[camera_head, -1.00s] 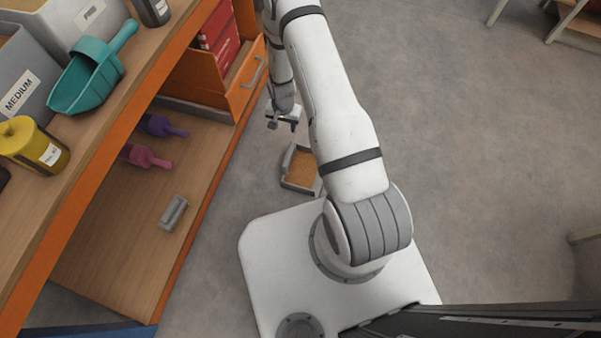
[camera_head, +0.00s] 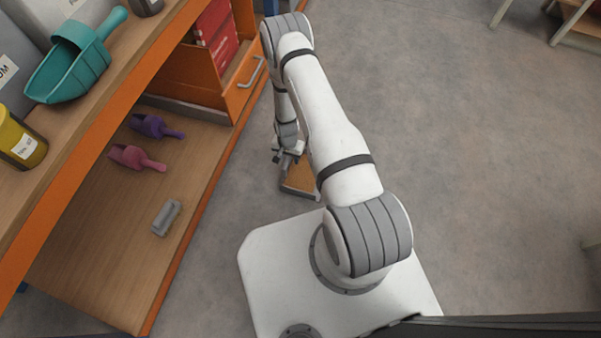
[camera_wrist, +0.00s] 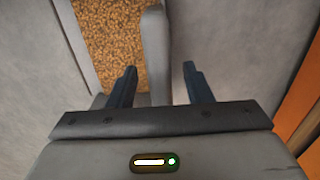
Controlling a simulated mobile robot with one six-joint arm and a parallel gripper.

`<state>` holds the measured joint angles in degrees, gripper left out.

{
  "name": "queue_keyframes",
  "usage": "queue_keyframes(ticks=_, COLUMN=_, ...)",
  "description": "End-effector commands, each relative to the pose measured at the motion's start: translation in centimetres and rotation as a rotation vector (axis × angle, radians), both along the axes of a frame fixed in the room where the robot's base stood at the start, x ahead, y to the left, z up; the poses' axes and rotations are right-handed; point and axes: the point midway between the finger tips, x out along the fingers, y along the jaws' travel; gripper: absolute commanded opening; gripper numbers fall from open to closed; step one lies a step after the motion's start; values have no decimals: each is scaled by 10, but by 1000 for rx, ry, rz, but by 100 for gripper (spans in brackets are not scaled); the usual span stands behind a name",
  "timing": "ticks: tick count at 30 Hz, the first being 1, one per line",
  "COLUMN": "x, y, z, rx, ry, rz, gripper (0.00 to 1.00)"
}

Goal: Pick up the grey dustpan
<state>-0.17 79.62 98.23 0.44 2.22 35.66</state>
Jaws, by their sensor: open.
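The grey dustpan (camera_head: 297,192) lies on the floor beside my base, with brown granules inside its grey rim. My arm hides part of it in the head view. My gripper (camera_head: 288,157) is low over its far end. The granules lie left of that wall. The fingers hold nothing, and I cannot tell whether their tips are below the wall's top.
An orange-edged shelf unit (camera_head: 112,112) stands on the left. Its lower board holds a purple scoop (camera_head: 152,126), a pink scoop (camera_head: 133,157) and a small grey object (camera_head: 166,218). An orange drawer (camera_head: 243,92) with a handle is behind.

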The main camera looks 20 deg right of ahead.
Motion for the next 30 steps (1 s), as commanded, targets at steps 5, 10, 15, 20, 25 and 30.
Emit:
queue_keyframes(ticks=5, x=1, y=0, z=0, rx=0, ry=-1, rz=0, gripper=46)
queue_keyframes(ticks=10, x=1, y=0, z=0, rx=0, ry=-1, rz=-1, gripper=33)
queue_keyframes(ticks=15, x=1, y=0, z=0, rx=0, ry=-1, rz=-1, gripper=19)
queue_keyframes(ticks=20, x=1, y=-1, z=0, rx=0, ry=-1, rz=-1, gripper=6)
queue_keyframes(ticks=25, x=1, y=-1, z=0, rx=0, ry=-1, rz=-1, gripper=0)
queue_keyframes(ticks=30, x=1, y=-1, z=1, rx=0, ry=-1, rz=-2, gripper=0)
